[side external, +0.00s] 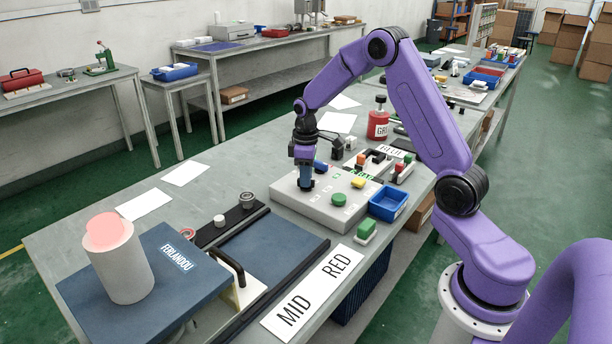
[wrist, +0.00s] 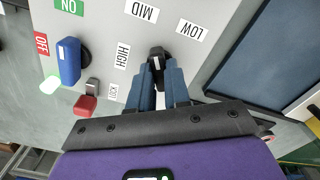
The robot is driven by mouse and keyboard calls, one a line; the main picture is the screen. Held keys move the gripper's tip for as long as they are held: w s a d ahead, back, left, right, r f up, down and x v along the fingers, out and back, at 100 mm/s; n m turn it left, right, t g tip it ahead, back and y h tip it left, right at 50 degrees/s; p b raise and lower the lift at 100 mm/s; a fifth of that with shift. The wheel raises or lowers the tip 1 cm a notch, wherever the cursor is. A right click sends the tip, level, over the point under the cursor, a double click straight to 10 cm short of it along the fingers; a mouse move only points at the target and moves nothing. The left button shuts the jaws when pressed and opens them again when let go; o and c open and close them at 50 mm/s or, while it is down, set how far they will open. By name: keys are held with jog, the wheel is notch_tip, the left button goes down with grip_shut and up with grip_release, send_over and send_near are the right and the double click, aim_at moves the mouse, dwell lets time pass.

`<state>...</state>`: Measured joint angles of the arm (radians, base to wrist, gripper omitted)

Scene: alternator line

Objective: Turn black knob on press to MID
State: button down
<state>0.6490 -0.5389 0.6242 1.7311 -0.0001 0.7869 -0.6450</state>
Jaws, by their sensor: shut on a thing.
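The black knob (wrist: 156,54) is on a light grey panel, part of the press (side external: 318,213), in the wrist view. Printed labels MID (wrist: 142,11), LOW (wrist: 190,30) and HIGH (wrist: 122,57) surround it. My gripper (wrist: 159,72) is shut on the knob, its blue fingers on either side. The fingers cover part of the knob, and I cannot tell which label it points to. In the side view my gripper (side external: 306,185) reaches down to the left part of the grey box and hides the knob.
On the panel, a blue switch (wrist: 69,60) stands beside ON and OFF labels, near a red-capped lever (wrist: 85,105). Green (side external: 338,199) and yellow (side external: 358,183) buttons sit to the right of my gripper. A blue bin (side external: 388,204) stands beside the box.

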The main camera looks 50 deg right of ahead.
jog(key=shift+n, duration=1.2)
jog(key=c, duration=1.1)
grip_release()
jog(key=shift+r, duration=0.1)
notch_tip(320, 180, up, 17)
jog(key=shift+r, duration=0.15)
